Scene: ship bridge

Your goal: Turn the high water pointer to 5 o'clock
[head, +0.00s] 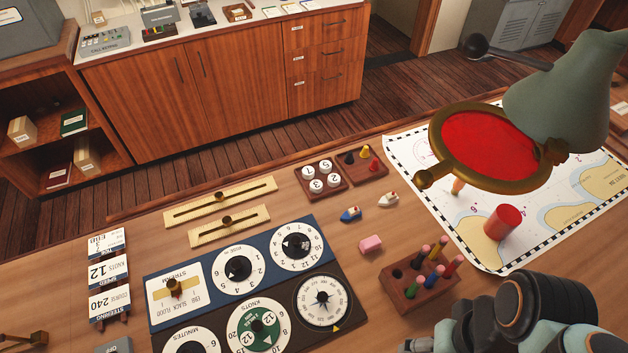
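A board with a blue strip (206,268) and a dark lower part lies on the desk, its lettering upside down to me. Each has a dark centre with a knob and a small light pointer mark. The dial names are too small to read, so I cannot tell which is high water. Part of my gripper (416,344) shows at the bottom edge, right of the board and apart from it; its fingertips are not clear.
A peg block (419,293) stands between the board and my arm. A pink block (370,244), small boats (351,214) and a lamp-like magnifier (490,150) over a chart (420,180) are nearby. Brass-knobbed sliders (222,194) lie behind the board. Air above the dials is clear.

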